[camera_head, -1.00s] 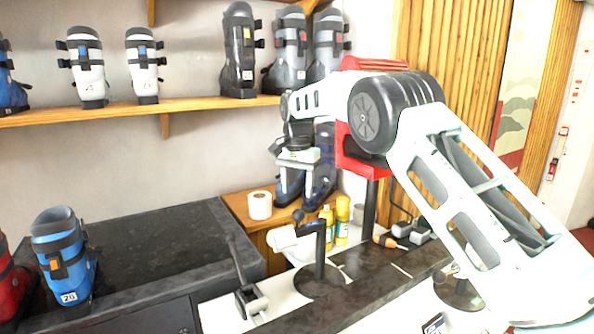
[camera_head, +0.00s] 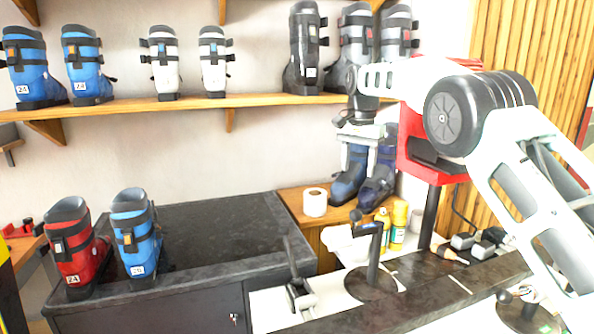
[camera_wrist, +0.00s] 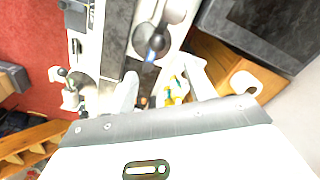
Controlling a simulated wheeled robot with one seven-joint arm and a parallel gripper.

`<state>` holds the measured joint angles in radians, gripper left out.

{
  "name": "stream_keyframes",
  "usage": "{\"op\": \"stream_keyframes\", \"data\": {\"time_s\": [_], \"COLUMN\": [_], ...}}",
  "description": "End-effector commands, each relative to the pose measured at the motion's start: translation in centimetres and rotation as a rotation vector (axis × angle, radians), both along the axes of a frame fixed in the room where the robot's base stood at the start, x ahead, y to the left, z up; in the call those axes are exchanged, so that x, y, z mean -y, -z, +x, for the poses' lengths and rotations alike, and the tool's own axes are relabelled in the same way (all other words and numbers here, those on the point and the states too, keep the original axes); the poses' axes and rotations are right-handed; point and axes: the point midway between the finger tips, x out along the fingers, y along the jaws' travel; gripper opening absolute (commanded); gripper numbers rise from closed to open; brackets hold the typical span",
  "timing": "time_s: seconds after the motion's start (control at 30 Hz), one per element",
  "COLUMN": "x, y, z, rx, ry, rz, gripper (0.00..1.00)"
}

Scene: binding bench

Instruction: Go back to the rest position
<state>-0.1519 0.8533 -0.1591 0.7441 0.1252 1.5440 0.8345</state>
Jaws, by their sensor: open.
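My gripper (camera_head: 362,150) hangs from my white arm at the right of the head view, in front of the back wall and below the shelf. In the wrist view its two pale fingers (camera_wrist: 163,84) are apart with nothing held between them. Below them lie the dark bench strip and small yellow bottles. The task names no object to handle.
A red boot (camera_head: 74,247) and a blue boot (camera_head: 136,235) stand on the dark counter (camera_head: 215,230). A white roll (camera_head: 315,202), yellow bottles (camera_head: 399,222) and a post clamp (camera_head: 373,262) are near my arm. The shelf (camera_head: 265,100) holds several boots.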

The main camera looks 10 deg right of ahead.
Motion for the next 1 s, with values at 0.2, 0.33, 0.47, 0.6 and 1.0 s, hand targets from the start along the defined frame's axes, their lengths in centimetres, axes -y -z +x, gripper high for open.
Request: {"op": "stream_keyframes", "data": {"time_s": [0.2,0.33,0.47,0.6,1.0], "x": [-4.5,-8.5,-12.1,-15.0,-14.4], "y": [0.3,1.1,2.1,3.8,10.8], "z": [-4.1,-8.8,-14.7,-22.1,-43.3], "rx": [-0.001,0.005,0.012,0.021,0.041], "ry": [-0.184,-0.365,-0.553,-0.764,-1.329], "rz": [0.067,0.112,0.139,0.152,0.077], "gripper": [0.54,0.54,0.54,0.54,0.54]}}
